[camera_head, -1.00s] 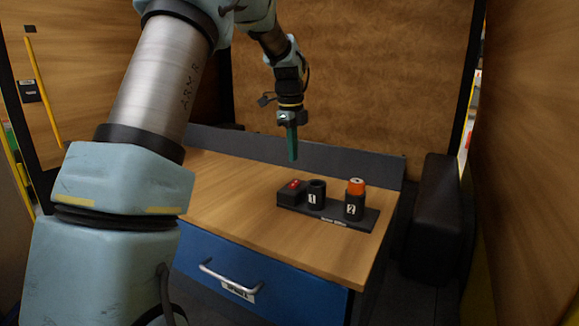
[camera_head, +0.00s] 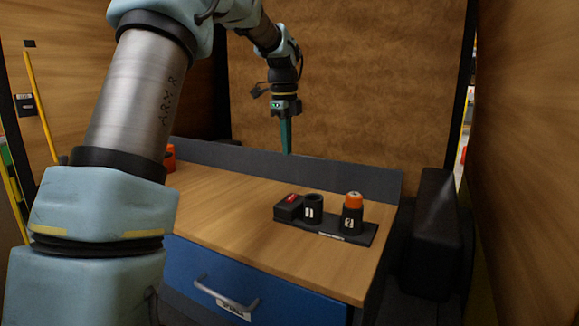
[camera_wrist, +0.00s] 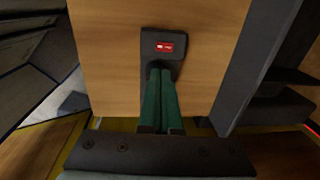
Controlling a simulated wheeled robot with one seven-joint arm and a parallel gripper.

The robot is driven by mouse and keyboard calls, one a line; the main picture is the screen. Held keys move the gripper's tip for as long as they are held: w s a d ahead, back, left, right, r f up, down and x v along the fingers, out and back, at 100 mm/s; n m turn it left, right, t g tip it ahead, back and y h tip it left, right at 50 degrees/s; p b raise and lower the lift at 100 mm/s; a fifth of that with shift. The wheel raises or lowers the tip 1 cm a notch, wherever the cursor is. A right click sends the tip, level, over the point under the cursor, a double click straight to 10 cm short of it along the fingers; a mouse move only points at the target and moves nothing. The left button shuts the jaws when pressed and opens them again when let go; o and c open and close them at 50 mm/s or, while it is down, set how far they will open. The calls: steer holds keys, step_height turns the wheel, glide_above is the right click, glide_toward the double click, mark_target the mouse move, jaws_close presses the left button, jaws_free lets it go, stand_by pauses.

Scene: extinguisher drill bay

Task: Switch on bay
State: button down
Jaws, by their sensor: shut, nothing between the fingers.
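A dark base plate (camera_head: 362,236) lies on the desk. At its left end is a black box with a red panel (camera_head: 291,198); the panel also shows as a lit red rectangle in the wrist view (camera_wrist: 172,46). Next to it stands a black holder marked 1 (camera_head: 313,208), which looks empty. To the right, a holder marked 2 (camera_head: 351,222) has an orange-topped cylinder (camera_head: 354,199) in it. My gripper (camera_head: 287,152), with green fingers, points down above the desk, shut and empty. In the wrist view its fingers (camera_wrist: 161,73) partly cover the base and holders.
The wooden desk top (camera_head: 235,205) is clear left of the base. A grey rail (camera_head: 335,176) runs along its back. An orange object (camera_head: 169,158) at the far left is partly hidden by my arm. A blue drawer (camera_head: 255,284) with a handle is below.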

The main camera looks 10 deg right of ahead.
mark_target(293, 195)
steer(key=shift+w, duration=0.15)
steer(key=shift+w+d+r+t, duration=0.25)
steer(key=shift+d+t, duration=0.05)
stand_by(0.4)
steer(key=f+p, duration=0.1)
steer(key=f, duration=0.3)
steer(key=w+d+f+p, duration=0.1)
steer(key=f+p, duration=0.1)
steer(key=f, duration=0.3)
steer(key=f+p, duration=0.1)
steer(key=f, duration=0.4)
steer(key=shift+w+d, duration=0.3)
steer(key=shift+f, duration=0.25)
